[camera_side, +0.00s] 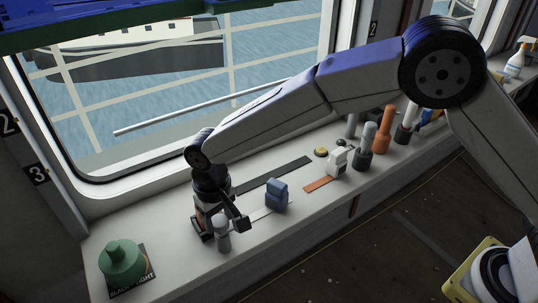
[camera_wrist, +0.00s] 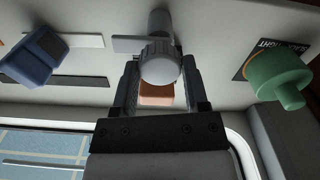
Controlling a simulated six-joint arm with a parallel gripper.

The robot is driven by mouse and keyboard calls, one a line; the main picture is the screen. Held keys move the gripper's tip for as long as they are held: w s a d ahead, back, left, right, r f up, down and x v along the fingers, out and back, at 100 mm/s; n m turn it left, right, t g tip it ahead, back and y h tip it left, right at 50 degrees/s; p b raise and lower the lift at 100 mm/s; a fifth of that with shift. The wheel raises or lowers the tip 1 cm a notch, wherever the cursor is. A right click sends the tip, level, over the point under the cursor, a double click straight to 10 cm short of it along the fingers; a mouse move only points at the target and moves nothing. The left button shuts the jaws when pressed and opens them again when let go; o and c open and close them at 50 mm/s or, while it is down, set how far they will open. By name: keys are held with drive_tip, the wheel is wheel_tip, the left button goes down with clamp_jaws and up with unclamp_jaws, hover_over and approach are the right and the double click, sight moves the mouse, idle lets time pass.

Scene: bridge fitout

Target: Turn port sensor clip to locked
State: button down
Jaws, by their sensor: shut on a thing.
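My gripper (camera_wrist: 160,70) is shut on a pale grey ribbed knob (camera_wrist: 160,62), with a finger on each side of it. A grey cylinder (camera_wrist: 160,22) shows beyond the knob in the wrist view. In the side view my gripper (camera_side: 232,218) is low over the near left part of the ledge, and a grey upright piece (camera_side: 223,238) stands in front of it. An orange-brown block (camera_wrist: 157,94) shows between the fingers. I see no readable label naming the port sensor clip, and my gripper hides part of the held piece.
A blue block-shaped piece (camera_side: 276,196) is close on the right. A green bell-shaped piece (camera_side: 122,262) stands at the left. Further right are a white piece (camera_side: 337,161), an orange bottle (camera_side: 383,131) and other items. The window (camera_side: 180,75) borders the ledge (camera_side: 300,222).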

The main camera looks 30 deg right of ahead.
drive_tip(key=shift+n, duration=0.4)
drive_tip(key=n, duration=0.8)
drive_tip(key=shift+r+n, duration=0.1)
drive_tip(key=shift+n, duration=0.2)
drive_tip(key=n, duration=0.4)
drive_tip(key=shift+n, duration=2.3)
drive_tip(key=shift+a, duration=0.1)
drive_tip(key=shift+c, duration=0.5)
unclamp_jaws()
